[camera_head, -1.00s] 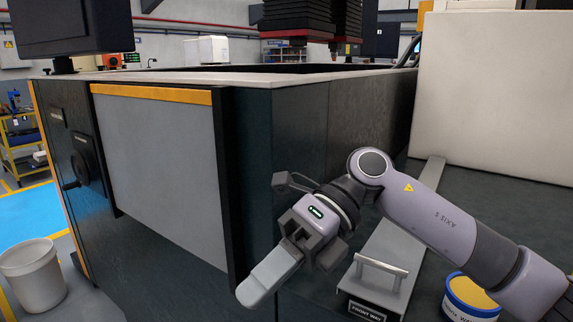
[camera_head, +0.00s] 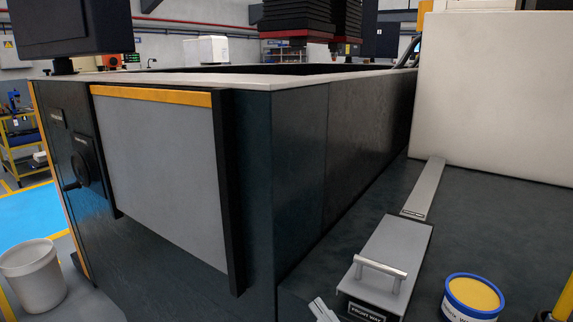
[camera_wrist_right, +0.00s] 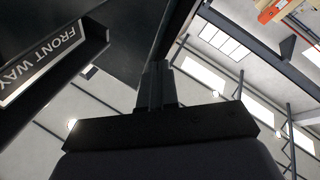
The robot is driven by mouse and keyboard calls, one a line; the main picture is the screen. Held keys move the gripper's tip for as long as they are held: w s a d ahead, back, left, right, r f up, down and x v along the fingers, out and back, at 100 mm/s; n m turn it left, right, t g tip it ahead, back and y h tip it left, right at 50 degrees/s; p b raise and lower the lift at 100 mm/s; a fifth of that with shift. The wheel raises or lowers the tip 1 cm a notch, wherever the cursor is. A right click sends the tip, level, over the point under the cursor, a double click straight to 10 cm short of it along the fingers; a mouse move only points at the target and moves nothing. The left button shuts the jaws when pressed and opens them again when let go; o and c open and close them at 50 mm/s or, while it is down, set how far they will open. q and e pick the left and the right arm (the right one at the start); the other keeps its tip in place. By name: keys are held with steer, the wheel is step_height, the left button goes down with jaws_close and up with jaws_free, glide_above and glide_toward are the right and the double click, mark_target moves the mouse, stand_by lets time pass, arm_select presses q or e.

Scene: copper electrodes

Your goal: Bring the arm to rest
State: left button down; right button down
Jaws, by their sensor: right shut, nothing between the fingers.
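My right gripper (camera_head: 322,309) shows only as light grey fingertips at the bottom edge of the head view, just left of the box labelled FRONT WAY; the rest of that arm is out of the picture. In the right wrist view the right gripper's fingers (camera_wrist_right: 157,84) are together, with nothing between them. My left gripper is in neither view.
The grey FRONT WAY box (camera_head: 398,248) with a bar handle is close to the right gripper; its label (camera_wrist_right: 42,62) shows at left in the wrist view. A blue tin (camera_head: 472,296) stands right of it. A large dark machine tank (camera_head: 300,165) fills the middle.

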steer(key=s+d+f+m+g+h, duration=0.2)
steer(key=s+d+f+m+h, duration=0.1)
steer(key=f, duration=0.5)
steer(key=s+d+f+m+g+h, duration=0.3)
steer(key=s+d+f, duration=0.3)
steer(key=s+f, duration=0.2)
steer(key=s+d+f+m+g+h, duration=0.2)
steer(key=s+d+f+m+h, duration=0.3)
steer(key=f, duration=0.5)
steer(key=shift+s, duration=0.7)
steer(key=shift+d, duration=0.1)
